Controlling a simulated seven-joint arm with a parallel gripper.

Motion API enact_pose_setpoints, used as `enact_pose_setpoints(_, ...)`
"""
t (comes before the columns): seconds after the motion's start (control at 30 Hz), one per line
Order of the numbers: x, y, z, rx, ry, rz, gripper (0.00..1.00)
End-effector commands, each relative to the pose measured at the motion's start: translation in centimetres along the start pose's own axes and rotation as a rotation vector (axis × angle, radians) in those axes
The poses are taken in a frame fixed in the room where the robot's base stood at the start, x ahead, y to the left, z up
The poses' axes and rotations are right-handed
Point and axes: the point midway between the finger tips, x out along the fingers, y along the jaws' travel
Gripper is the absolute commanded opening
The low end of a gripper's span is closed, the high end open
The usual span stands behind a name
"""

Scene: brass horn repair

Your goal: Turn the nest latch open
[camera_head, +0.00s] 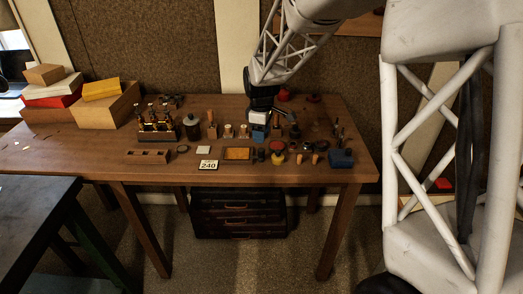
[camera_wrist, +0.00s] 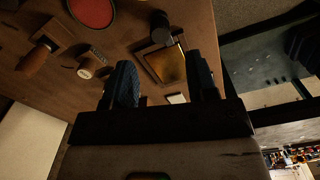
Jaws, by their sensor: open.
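My gripper (camera_head: 259,117) hangs over the back middle of the wooden bench in the head view. In the wrist view my gripper (camera_wrist: 162,68) has its two dark, ribbed fingers wide apart, with nothing held between them. A dark-framed tray with a brass-yellow inside (camera_wrist: 166,64) shows beyond and between the fingers; a similar yellow tray (camera_head: 237,153) lies near the bench front. A dark round-headed piece (camera_wrist: 160,28) stands at the tray's far edge in the wrist view. I cannot pick out the nest latch for certain in either view, nor its turn.
Small tools and bottles crowd the bench (camera_head: 215,177) around my gripper.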

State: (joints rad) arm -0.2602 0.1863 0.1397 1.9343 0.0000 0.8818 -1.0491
Motion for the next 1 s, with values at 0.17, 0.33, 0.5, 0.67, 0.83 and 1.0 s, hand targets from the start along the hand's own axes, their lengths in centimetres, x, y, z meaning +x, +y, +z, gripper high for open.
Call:
enact_pose_setpoints(0.17,0.0,0.0,0.0,0.001,0.0,0.0,0.52)
enact_pose_setpoints(0.33,0.1,0.0,0.0,0.001,0.0,0.0,0.52)
enact_pose_setpoints(0.5,0.9,0.0,0.1,0.002,0.0,-0.001,0.52)
enact_pose_setpoints(0.67,2.4,0.0,0.1,0.002,0.0,0.0,0.52)
enact_pose_setpoints(0.83,4.5,0.0,0.1,0.002,-0.001,-0.001,0.52)
enact_pose_setpoints(1.0,6.4,0.0,0.1,0.002,0.0,-0.001,0.52)
